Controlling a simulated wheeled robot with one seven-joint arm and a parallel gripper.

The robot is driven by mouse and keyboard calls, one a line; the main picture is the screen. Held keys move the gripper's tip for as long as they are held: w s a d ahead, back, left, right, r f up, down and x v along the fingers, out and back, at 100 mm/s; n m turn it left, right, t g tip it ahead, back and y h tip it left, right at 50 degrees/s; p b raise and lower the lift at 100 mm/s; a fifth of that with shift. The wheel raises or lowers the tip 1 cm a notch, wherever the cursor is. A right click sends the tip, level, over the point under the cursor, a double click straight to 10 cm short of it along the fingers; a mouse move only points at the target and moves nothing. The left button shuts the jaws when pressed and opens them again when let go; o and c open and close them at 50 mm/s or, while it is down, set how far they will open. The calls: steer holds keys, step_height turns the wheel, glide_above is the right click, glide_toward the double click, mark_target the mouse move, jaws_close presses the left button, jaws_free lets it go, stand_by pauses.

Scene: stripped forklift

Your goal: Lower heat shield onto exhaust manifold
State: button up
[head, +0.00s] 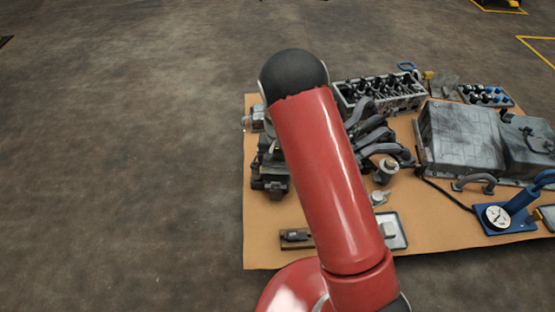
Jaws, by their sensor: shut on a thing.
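The exhaust manifold (372,137) appears as dark grey curved pipes on the tan mat, just right of my red arm, which covers its left part. I cannot make out the heat shield for certain; it may be hidden behind my arm. My gripper is not visible in the head view, so its place over the manifold and its hold cannot be seen.
The tan mat (420,212) holds a grey cylinder head (385,93), a large grey metal box (462,136), a blue gauge stand (505,213), a tray of small parts (392,231) and a dark engine part (270,174). The floor at left is clear.

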steer(key=shift+f, duration=0.15)
steer(key=shift+f+b, duration=1.4)
steer(key=shift+f, duration=0.45)
steer(key=o, duration=0.9)
step_height(320, 180, up, 8)
steer(key=shift+f+p, duration=0.15)
steer(key=shift+p, duration=0.55)
